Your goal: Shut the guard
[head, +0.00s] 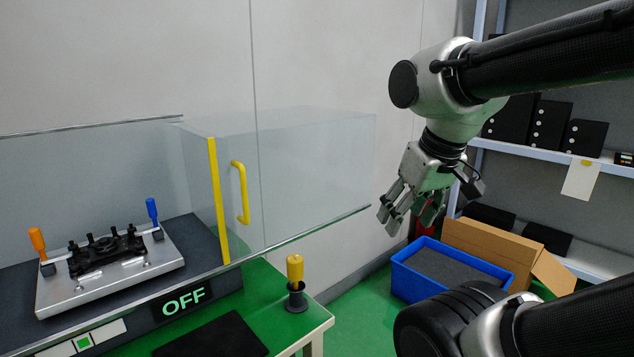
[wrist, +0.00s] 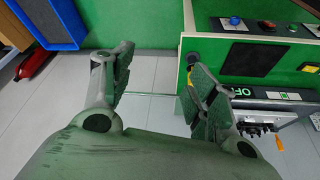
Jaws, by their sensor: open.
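The guard (head: 300,180) is a clear sliding panel box with a yellow edge strip (head: 218,200) and a yellow bar handle (head: 241,192). It stands to the right of the fixture (head: 110,270), which is uncovered in front, so the guard is slid open along its rail (head: 310,231). My gripper (head: 391,212) hangs to the right of the guard, apart from the handle, with its fingers spread and empty. The handle cannot be made out in the wrist view.
A green bench carries an OFF display (head: 184,301), a black pad (head: 212,337) and a yellow-topped post (head: 295,282) near its right edge. A blue crate (head: 450,270) and a cardboard box (head: 490,252) stand on the floor at right, before shelves (head: 560,155).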

